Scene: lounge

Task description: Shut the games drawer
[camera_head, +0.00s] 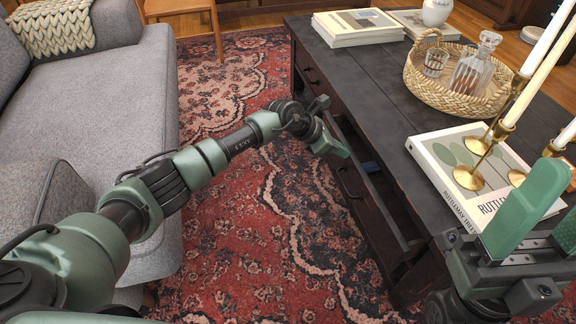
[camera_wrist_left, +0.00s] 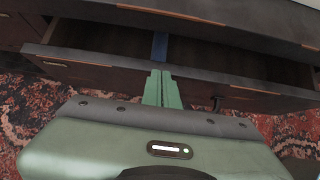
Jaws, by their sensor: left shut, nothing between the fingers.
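The games drawer (camera_head: 359,185) is a dark wooden drawer in the side of the black coffee table (camera_head: 378,97). It stands open, pulled out toward the sofa. In the left wrist view, its front (camera_wrist_left: 215,89) runs across the picture with the dark interior behind it. A blue item (camera_head: 371,167) lies inside; it also shows in the left wrist view (camera_wrist_left: 159,46). My left gripper (camera_head: 335,148) is shut and empty at the drawer front. Its fingertips (camera_wrist_left: 161,76) overlap the front's upper edge; I cannot tell whether they touch. My right gripper (camera_head: 547,222) is open at the lower right.
A grey sofa (camera_head: 105,85) stands left, with a patterned red rug (camera_head: 240,235) between. On the table are a wicker tray (camera_head: 430,90) with a decanter (camera_head: 474,66), books (camera_head: 358,27), and brass candlesticks (camera_head: 470,178) on a white book (camera_head: 428,155) near my right gripper.

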